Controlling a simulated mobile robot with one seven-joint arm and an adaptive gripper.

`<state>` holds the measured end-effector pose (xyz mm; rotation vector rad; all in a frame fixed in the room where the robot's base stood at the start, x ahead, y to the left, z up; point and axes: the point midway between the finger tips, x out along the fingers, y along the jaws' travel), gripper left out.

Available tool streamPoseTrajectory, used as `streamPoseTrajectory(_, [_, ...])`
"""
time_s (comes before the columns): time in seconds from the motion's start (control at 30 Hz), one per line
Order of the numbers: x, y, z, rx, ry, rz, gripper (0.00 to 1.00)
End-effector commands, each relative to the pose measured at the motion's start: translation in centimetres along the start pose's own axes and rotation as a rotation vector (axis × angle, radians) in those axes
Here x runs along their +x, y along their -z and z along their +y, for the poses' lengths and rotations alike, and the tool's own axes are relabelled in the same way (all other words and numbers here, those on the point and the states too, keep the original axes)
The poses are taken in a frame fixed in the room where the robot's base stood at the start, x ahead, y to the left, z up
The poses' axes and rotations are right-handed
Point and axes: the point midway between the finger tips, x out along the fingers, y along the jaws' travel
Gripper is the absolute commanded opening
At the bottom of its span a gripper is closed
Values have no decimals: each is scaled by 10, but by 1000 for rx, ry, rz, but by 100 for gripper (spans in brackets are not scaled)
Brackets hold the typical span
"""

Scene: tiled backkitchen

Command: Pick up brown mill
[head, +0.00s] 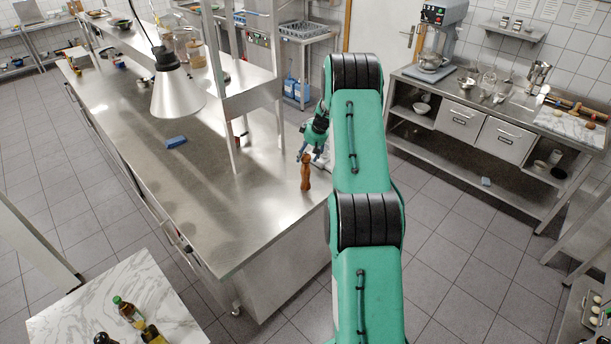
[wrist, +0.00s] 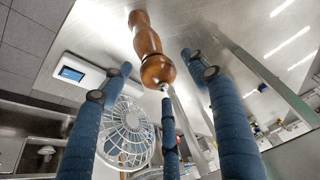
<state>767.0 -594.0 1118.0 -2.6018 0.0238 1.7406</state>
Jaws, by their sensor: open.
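The brown mill (head: 306,172) stands upright on the steel counter (head: 215,215), near its right edge. It is turned wood with a narrow waist. My gripper (head: 309,154) is just above and behind it in the head view, fingers pointing down. In the wrist view the mill (wrist: 148,40) shows at the top, with a rounded brown head and a small metal knob towards me. The blue fingers of my gripper (wrist: 160,75) are spread apart, with nothing held between them. The mill appears beyond the fingertips; whether any finger touches it I cannot tell.
A white device with a small screen (wrist: 72,74) and a white round grille (wrist: 127,133) are close by in the wrist view. A blue block (head: 176,142) lies farther left; the front counter is clear.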

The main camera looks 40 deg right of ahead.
Motion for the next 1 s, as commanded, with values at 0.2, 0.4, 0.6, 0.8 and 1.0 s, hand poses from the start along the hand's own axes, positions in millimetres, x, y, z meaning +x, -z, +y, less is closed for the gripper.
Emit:
streamPoseTrajectory(0.2, [16, 1, 0, -1, -1, 1, 60])
streamPoseTrajectory(0.4, [21, 0, 0, 0, -1, 1, 60])
streamPoseTrajectory(0.6, [20, 0, 0, 0, -1, 1, 60])
streamPoseTrajectory(0.8, [20, 0, 0, 0, -1, 1, 60])
streamPoseTrajectory(1.0, [20, 0, 0, 0, -1, 1, 34])
